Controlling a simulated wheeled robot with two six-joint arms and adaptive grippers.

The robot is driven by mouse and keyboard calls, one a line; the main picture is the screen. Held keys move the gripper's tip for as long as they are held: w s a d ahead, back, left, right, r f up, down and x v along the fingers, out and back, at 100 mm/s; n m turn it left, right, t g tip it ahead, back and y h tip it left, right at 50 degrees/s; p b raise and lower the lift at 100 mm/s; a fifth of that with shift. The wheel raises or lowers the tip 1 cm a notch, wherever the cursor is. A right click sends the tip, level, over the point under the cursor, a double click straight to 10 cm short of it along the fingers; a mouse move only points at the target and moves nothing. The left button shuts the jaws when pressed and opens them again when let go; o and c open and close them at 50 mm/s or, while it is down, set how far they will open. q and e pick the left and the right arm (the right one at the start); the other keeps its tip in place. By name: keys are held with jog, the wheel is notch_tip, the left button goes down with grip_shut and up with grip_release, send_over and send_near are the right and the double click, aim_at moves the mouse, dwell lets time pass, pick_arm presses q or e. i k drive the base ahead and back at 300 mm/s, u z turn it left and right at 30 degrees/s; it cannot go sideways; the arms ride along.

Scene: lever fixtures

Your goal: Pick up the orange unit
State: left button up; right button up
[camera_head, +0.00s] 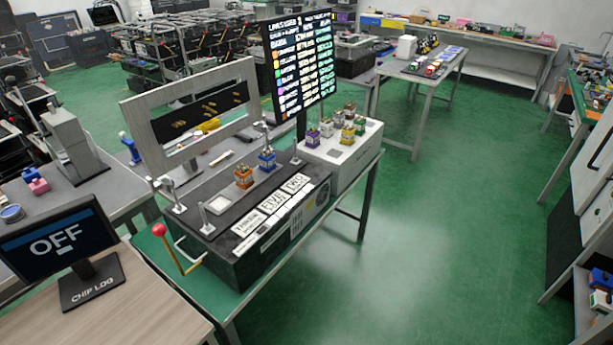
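The orange unit (244,176) is a small block with a pale top and pins. It stands upright on the dark top of the black fixture box (262,227), to the left of a blue unit (266,160). A lever with a red ball knob (159,230) sticks out at the box's left front. A grey frame (190,110) with a dark pin plate stands raised behind the units. Neither of my grippers shows in the head view.
A white box (343,155) with several coloured units stands right of the fixture. A black screen (300,62) with coloured text rises behind it. An "OFF" monitor (58,240) stands at the front left. Green floor (430,250) is free to the right.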

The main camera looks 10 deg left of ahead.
aim_at(244, 178)
jog(key=z, duration=0.25)
jog(key=i, duration=1.05)
jog(key=u, duration=1.45)
